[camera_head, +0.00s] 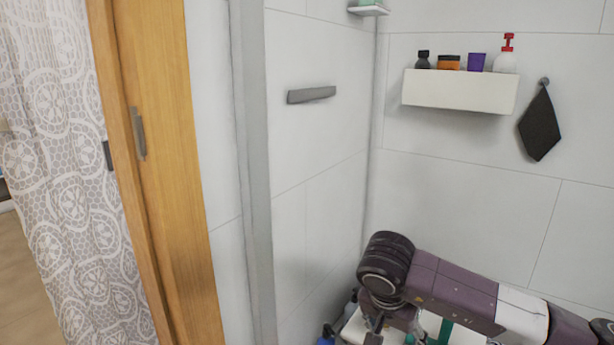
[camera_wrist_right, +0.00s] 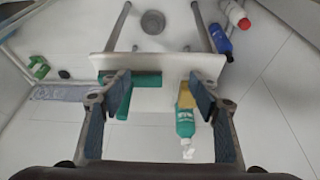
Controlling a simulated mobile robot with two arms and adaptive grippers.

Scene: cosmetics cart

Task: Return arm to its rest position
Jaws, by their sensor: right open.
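My right arm (camera_head: 450,285) comes in from the lower right in the head view, with its wrist above a white surface. My right gripper (camera_wrist_right: 160,95) is open and empty in the right wrist view, its two fingers wide apart. Its lower part is cut off by the bottom edge of the head view. Below it is a white stand (camera_wrist_right: 145,66) with metal legs. A green object (camera_wrist_right: 145,80) shows at the stand, by the left finger. A teal bottle (camera_wrist_right: 185,124) and a yellow object (camera_wrist_right: 186,95) show by the right finger. My left gripper is not in view.
A white wall shelf (camera_head: 458,92) holds several small containers; a dark cloth (camera_head: 540,125) hangs beside it. A wooden door frame (camera_head: 165,160) and patterned curtain (camera_head: 65,180) are at left. A blue bottle (camera_wrist_right: 221,40) and white red-capped bottle (camera_wrist_right: 236,13) lie near the stand.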

